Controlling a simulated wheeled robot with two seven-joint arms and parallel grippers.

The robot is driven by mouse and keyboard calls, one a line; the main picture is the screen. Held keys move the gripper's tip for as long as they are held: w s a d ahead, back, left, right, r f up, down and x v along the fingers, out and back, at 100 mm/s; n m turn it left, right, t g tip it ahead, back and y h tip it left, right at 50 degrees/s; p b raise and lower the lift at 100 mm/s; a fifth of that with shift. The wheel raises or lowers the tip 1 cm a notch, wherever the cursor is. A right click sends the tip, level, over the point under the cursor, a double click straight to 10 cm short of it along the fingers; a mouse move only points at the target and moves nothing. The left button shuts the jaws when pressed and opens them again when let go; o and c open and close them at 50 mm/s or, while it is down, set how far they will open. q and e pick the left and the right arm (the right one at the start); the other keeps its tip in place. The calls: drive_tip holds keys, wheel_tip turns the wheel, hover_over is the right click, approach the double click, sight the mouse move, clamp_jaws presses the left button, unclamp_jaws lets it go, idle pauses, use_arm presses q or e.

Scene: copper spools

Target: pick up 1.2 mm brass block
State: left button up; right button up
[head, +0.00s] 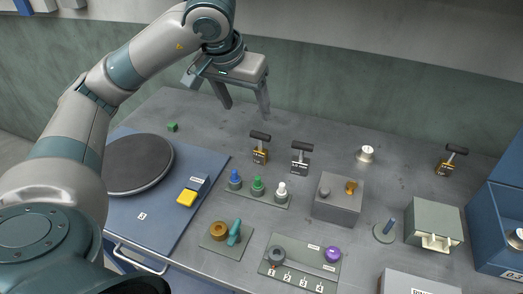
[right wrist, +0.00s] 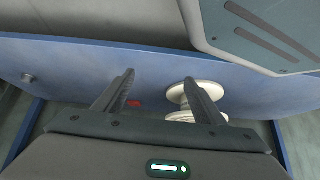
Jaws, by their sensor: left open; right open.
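Two brass blocks with black T-shaped handles stand on the grey table in the head view. One brass block (head: 260,156) is near the middle. The other brass block (head: 443,168) is at the far right. Their labels are too small to read, so I cannot tell which is 1.2 mm. My left gripper (head: 244,107) is open and empty, above the table behind and slightly left of the middle brass block. My right gripper (right wrist: 159,82) shows only in the right wrist view. It is open over a blue surface, with a white spool (right wrist: 198,94) partly hidden behind its right finger.
A similar grey block (head: 301,165) stands right of the middle brass block. In front are a rack with coloured knobs (head: 257,189) and a grey box (head: 338,200). A white spool (head: 366,154) and a small green cube (head: 172,127) stand farther back. Blue bins (head: 485,225) edge the right.

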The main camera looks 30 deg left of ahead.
use_arm(q)
drive_tip(key=shift+f, duration=0.1)
drive_tip(key=p, duration=0.3)
approach(260, 135)
drive_tip(key=shift+s+d+f+x, duration=0.2)
drive_tip(key=shift+s+x, duration=0.25)
drive_tip(key=shift+x, duration=2.65)
drive_tip(key=shift+w+a+f, duration=0.15)
drive_tip(key=shift+a, duration=0.1)
drive_tip(key=p+x, duration=0.2)
drive_tip(key=x, duration=0.1)
drive_tip(key=shift+w, duration=0.45)
drive_tip(key=shift+w+a+f, duration=0.15)
drive_tip(key=shift+w+f, duration=0.15)
drive_tip(key=shift+f, duration=0.3)
use_arm(e)
drive_tip(key=s+d+f+g, duration=0.2)
drive_tip(key=s+d, duration=0.1)
drive_tip(key=s, duration=0.5)
drive_tip(key=s+d+f+g+h, duration=0.1)
drive_tip(key=s+d+f+g, duration=0.1)
drive_tip(key=s, duration=0.7)
drive_tip(key=shift+d+g+h, duration=0.3)
drive_tip(key=shift+d+g, duration=0.2)
drive_tip(key=shift+d, duration=0.55)
use_arm(q)
drive_tip(key=c, duration=1.5)
